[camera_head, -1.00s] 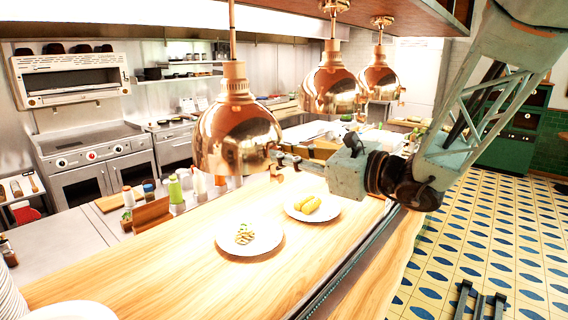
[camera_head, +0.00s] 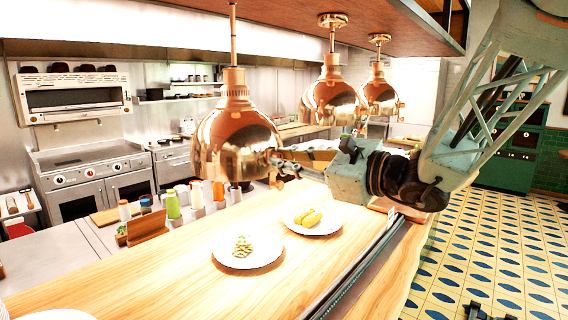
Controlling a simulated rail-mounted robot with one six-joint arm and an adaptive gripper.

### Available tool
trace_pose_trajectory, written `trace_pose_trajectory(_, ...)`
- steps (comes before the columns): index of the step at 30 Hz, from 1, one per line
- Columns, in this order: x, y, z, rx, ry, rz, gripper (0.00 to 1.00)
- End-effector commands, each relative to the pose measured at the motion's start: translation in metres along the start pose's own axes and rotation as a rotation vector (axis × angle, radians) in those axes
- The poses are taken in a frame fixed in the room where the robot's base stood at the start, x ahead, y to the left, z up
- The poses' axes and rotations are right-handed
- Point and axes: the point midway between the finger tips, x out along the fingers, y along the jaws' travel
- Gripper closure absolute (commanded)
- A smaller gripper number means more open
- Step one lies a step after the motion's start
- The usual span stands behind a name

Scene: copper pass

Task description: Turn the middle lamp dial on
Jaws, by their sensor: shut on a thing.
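Three copper heat lamps hang in a row over the wooden pass: a near lamp (camera_head: 236,138), a middle one of those in view (camera_head: 332,92) and a far lamp (camera_head: 380,94). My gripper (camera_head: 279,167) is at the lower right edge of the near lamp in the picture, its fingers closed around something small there. A lamp dial would be hidden between the fingers; I cannot make out its shape or its setting. The wrist stretches in from the right, below the middle and far lamps.
The wooden counter (camera_head: 150,278) carries a plate of garnished food (camera_head: 247,262) and a plate with yellow pieces (camera_head: 314,231) below my gripper. Bottles (camera_head: 172,205) stand at the counter's left edge. A patterned floor (camera_head: 490,240) is open at the right.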

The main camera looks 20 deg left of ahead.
Motion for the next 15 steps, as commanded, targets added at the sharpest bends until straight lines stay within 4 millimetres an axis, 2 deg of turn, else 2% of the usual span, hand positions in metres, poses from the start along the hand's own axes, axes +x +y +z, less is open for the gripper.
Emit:
trace_pose_trajectory(10, 0.0, 0.0003, -0.0002, -0.001, 0.001, 0.0, 0.95)
trace_pose_trajectory(11, 0.0, 0.0003, -0.0002, -0.001, 0.001, 0.0, 0.82)
trace_pose_trajectory(15, 0.0, 0.0002, -0.0001, -0.001, 0.0, 0.0, 0.71)
